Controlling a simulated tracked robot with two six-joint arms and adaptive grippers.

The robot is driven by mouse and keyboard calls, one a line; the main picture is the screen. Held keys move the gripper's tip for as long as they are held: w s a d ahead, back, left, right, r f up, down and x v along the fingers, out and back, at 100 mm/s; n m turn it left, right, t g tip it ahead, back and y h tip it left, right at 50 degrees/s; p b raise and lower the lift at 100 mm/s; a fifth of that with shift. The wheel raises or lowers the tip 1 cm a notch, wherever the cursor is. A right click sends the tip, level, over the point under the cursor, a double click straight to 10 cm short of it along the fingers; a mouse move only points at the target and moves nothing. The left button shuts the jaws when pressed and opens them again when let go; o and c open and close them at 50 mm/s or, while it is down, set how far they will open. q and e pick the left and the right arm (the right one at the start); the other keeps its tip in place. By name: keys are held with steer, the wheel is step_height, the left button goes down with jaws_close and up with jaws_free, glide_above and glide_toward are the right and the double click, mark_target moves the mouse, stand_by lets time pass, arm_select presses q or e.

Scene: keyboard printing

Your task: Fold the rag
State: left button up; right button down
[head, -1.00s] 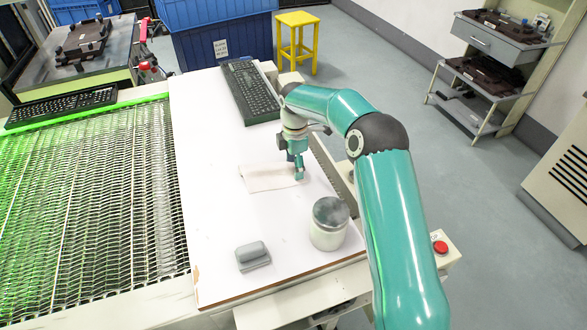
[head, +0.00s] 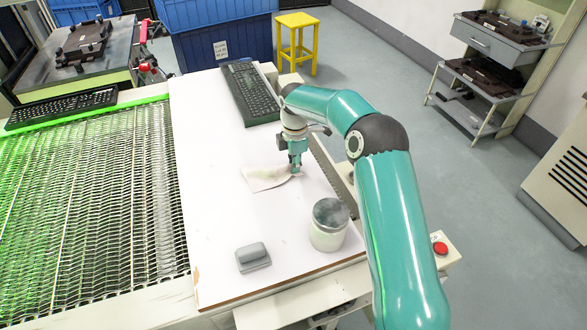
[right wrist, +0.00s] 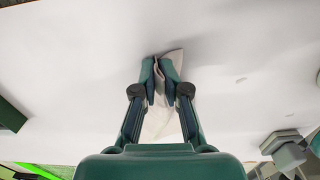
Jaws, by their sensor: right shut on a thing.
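The off-white rag (head: 262,177) lies on the white tabletop in the head view. Its right end is bunched and slightly raised at my right gripper (head: 297,169). The right gripper points down and is shut on that end of the rag. In the right wrist view the two fingers (right wrist: 160,68) are close together with the rag (right wrist: 172,62) pinched between them, and part of the cloth spreads out below and beside them. The fingers hide part of the rag. My left gripper is not in view.
A lidded jar (head: 328,225) and a grey block-like tool (head: 253,257) stand on the white board (head: 215,215) nearer me. A black keyboard (head: 249,92) lies at the far end. A mesh conveyor (head: 90,210) with another keyboard (head: 62,108) is at left. The board left of the rag is clear.

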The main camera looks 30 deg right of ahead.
steer(key=a+r+p, duration=0.1)
steer(key=r+p, duration=0.1)
steer(key=w+a+r+p, duration=0.1)
steer(key=a+r+p, duration=0.3)
steer(key=r, duration=0.1)
steer(key=shift+w+a+p, duration=0.15)
steer(key=shift+a+p, duration=0.05)
steer(key=shift+p, duration=0.2)
steer(key=shift+w+a+r, duration=0.1)
steer(key=shift+w+a, duration=0.1)
steer(key=shift+a, duration=0.6)
steer(key=a+f, duration=0.1)
steer(key=w+a+f, duration=0.1)
steer(key=a, duration=0.1)
steer(key=a+f, duration=0.1)
steer(key=shift+w+a, duration=0.15)
steer(key=shift+w, duration=0.05)
steer(key=shift+c, duration=1.6)
jaws_free()
steer(key=shift+r, duration=0.1)
steer(key=shift+r, duration=0.1)
step_height(320, 180, up, 9)
steer(key=p, duration=0.6)
steer(key=shift+p, duration=0.3)
